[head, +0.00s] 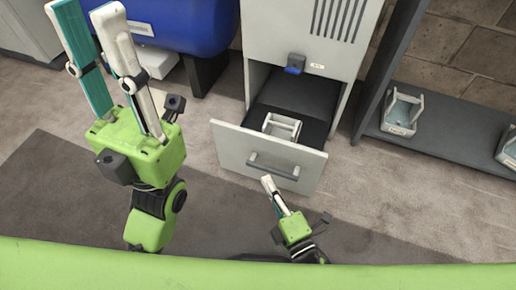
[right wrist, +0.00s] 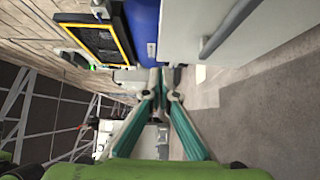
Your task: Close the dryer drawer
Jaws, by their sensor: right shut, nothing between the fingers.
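The dryer drawer (head: 235,152) is pulled out of the grey cabinet (head: 280,35), with its light front panel facing me. Its dark bar handle (head: 272,173) runs across the front, and a pale holder-like part (head: 282,127) sits inside. My right gripper (head: 268,181) is shut and empty, its tips by the left part of the handle; I cannot tell whether they touch. In the right wrist view its fingers (right wrist: 165,82) meet, and the panel with the handle (right wrist: 230,28) is at upper right. My left gripper (head: 80,8) is open and empty, raised at the left.
A blue tank (head: 185,22) stands behind, left of the cabinet. A dark shelf (head: 440,145) at the right bears pale blue-grey holders (head: 402,112). A blue-and-dark latch-like part (head: 295,64) is above the drawer opening. The floor before the drawer is clear apart from my arms.

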